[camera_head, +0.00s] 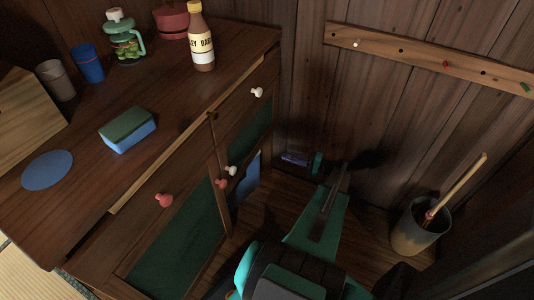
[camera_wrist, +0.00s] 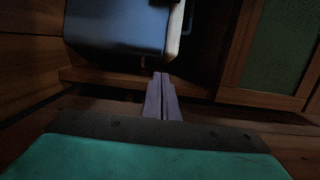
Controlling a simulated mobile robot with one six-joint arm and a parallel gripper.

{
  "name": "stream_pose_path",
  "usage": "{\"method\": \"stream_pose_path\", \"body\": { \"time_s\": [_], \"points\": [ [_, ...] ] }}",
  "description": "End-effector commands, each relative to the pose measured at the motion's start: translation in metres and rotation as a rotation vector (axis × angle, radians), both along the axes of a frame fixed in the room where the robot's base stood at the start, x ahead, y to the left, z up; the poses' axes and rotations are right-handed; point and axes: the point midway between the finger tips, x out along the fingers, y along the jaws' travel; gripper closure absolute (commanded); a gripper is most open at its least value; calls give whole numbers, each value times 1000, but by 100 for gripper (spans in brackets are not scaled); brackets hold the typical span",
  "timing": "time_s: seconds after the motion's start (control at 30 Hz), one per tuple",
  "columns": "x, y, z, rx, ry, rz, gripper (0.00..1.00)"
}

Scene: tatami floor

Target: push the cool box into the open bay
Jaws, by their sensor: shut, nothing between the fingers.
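The cool box shows as a blue face (camera_head: 246,180) low at the cabinet front in the head view, partly hidden by the cabinet edge. In the wrist view the dark blue-grey box (camera_wrist: 115,25), with a pale strip at its right edge, fills the upper left. It stands at the wooden cabinet frame; how deep it sits in the bay I cannot tell. My gripper (camera_head: 285,157) is low by the cabinet, pointing left. In the wrist view its shut, empty fingers (camera_wrist: 162,74) end just short of the box's lower right edge; contact is unclear.
A green-panelled cabinet door (camera_wrist: 270,45) is right of the box in the wrist view. A bucket with a wooden handle (camera_head: 420,228) stands at the right. The cabinet top holds a bottle (camera_head: 201,40), cups and a sponge (camera_head: 128,130). Some floor is clear near the wall.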

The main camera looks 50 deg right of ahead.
Motion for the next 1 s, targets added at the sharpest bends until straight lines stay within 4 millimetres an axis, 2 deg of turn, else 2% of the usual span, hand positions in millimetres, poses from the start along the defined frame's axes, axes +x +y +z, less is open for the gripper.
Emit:
{"method": "stream_pose_path", "body": {
  "time_s": [0.17,0.37,0.8,1.0],
  "points": [
    [3,2,0,0,0,2,100],
    [16,8,-1,0,1,3,100],
    [71,33,-1,-1,0,5,100],
    [88,40,-1,0,1,4,100]
  ]
}}
